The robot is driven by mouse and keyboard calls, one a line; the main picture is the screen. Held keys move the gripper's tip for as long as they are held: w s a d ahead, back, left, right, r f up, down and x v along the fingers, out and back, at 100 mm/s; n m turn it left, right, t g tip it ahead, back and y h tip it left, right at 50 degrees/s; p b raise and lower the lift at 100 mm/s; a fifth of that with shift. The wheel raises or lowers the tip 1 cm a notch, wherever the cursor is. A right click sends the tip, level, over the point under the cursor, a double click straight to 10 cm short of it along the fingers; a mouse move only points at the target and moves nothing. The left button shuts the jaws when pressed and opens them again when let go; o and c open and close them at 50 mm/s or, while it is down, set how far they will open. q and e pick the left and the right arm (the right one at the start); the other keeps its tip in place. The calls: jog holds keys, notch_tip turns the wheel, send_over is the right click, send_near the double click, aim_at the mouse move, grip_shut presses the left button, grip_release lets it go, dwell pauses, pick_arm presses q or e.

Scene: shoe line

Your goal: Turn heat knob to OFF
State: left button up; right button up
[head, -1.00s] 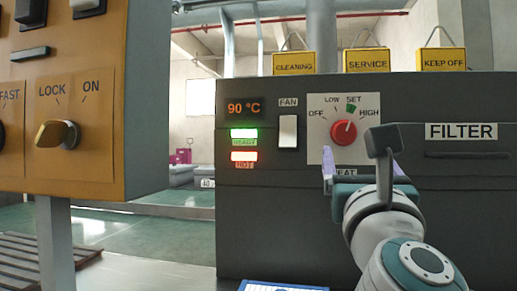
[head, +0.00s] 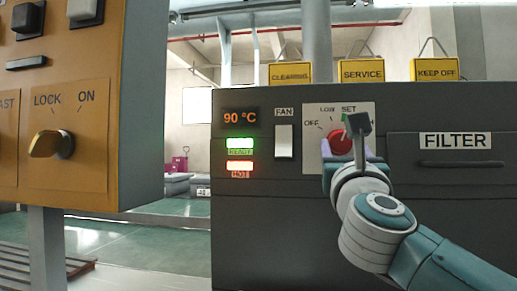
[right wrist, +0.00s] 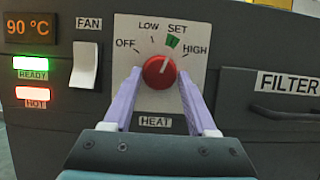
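The red heat knob (head: 338,142) sits on a white plate (head: 315,116) marked OFF, LOW, SET and HIGH. In the right wrist view the knob (right wrist: 158,71) has a white pointer mark turned up and right, near the green mark by SET. My right gripper (right wrist: 159,77) is open, with one pale purple finger on each side of the knob's lower part. I cannot tell whether the fingers touch it. In the head view my right gripper (head: 347,149) partly covers the knob and the HIGH label. My left gripper is not in view.
Left of the knob are the FAN switch (head: 284,141), a 90 °C display (head: 241,118) and lit READY and HOT lights. The FILTER drawer handle (head: 460,163) is to the right. An orange panel (head: 90,185) with a LOCK/ON knob stands at the near left.

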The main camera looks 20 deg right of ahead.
grip_shut()
jog(key=shift+r+n+p, duration=0.1)
jog(key=shift+n+p, duration=0.5)
jog(key=shift+p, duration=0.05)
jog(key=n+y+p, duration=0.2)
jog(key=n+p, duration=0.3)
jog(key=n+y+p, duration=0.3)
jog(key=n+p, duration=0.3)
jog(key=d+r+n+y+p, duration=0.1)
jog(key=n+y+p, duration=0.2)
jog(key=n+p, duration=0.2)
jog(key=shift+s+n+p, duration=0.3)
jog(key=shift+n+p, duration=0.05)
jog(key=shift+n, duration=0.35)
jog(key=shift+f+n+g+y+p, duration=0.1)
jog(key=shift+n+g+y+p, duration=0.25)
jog(key=shift+n+p, duration=0.7)
jog(key=shift+o, duration=2.1)
grip_release()
